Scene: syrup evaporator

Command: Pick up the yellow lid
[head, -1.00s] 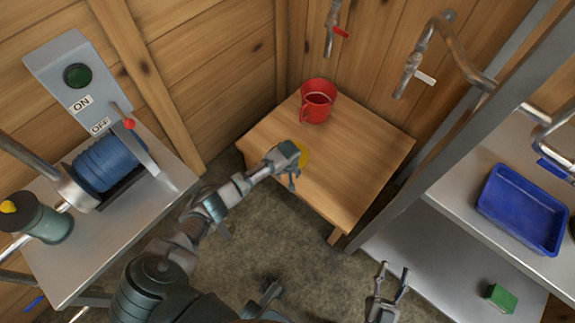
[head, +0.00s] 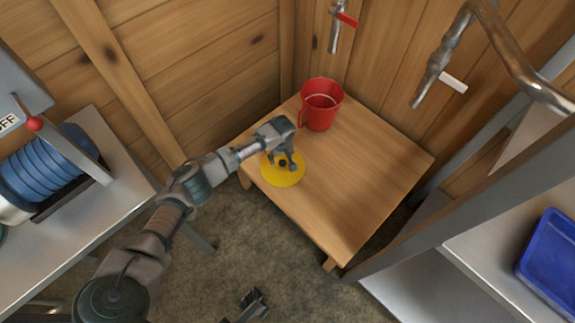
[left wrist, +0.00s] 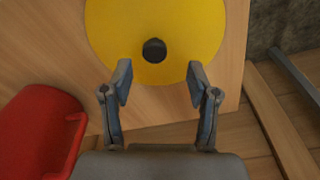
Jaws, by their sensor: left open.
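The yellow lid (head: 284,177) is a flat round disc with a dark knob (left wrist: 154,50) at its middle. It lies near the left corner of the small wooden table (head: 350,200). My left gripper (head: 282,162) is open over the lid, and its fingers partly cover the knob in the head view. In the left wrist view, the open fingers of my left gripper (left wrist: 160,82) point at the lid (left wrist: 195,30), one to each side of the knob's line. The knob appears just ahead of the fingertips, with nothing held.
A red mug (head: 320,105) stands behind the lid, close to my left gripper; it also shows in the left wrist view (left wrist: 35,130). The table's right half is clear. A blue spool (head: 50,165) is at left, and a blue tray (head: 550,262) is on the right shelf.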

